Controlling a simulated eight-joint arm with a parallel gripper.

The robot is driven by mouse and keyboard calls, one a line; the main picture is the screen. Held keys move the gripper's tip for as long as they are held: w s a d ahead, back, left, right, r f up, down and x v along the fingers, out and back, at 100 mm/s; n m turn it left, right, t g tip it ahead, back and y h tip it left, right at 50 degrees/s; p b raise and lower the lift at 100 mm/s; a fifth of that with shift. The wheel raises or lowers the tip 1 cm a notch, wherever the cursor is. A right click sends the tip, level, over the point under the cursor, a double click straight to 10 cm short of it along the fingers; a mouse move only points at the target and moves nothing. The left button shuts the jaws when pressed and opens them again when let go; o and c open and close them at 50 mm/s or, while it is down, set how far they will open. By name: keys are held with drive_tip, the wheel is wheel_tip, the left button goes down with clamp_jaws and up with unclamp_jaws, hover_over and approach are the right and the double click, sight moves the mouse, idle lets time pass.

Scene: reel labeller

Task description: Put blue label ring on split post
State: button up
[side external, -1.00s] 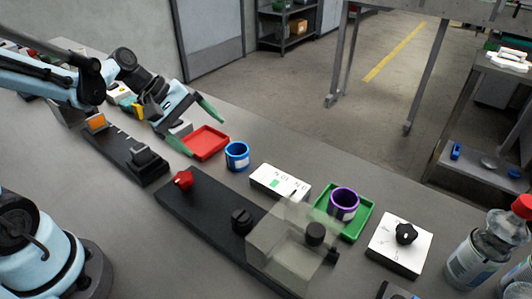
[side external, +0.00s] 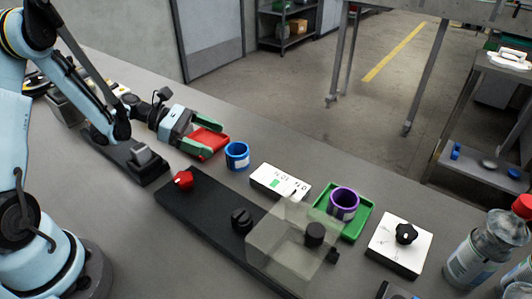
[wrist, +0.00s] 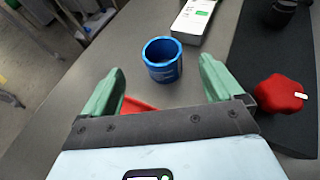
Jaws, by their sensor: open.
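The blue label ring (side external: 237,158), a short upright blue cylinder with a pale label, stands on the bench right of the red tray. In the wrist view the blue ring (wrist: 164,68) sits ahead, between the lines of the two green fingers. My gripper (side external: 215,140) is open and empty, low over the red tray, its fingers pointing at the ring without touching it. A black post with a slotted-looking top (side external: 241,218) stands on the long black base (side external: 205,215); it may be the split post, but I cannot tell surely.
A red knob (side external: 183,180) is on the base's near end; a clear cover (side external: 285,245) encloses part of its far end. The red tray (side external: 210,138) lies under my fingers. A white box (side external: 279,182) and a purple ring (side external: 343,202) in a green tray (side external: 360,222) stand right.

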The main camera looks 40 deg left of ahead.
sight(248, 154)
drive_tip(key=x, duration=0.9)
drive_tip(key=shift+s+f, duration=0.15)
drive_tip(key=shift+f, duration=0.05)
drive_tip(key=c, duration=1.1)
drive_tip(key=shift+r, duration=0.15)
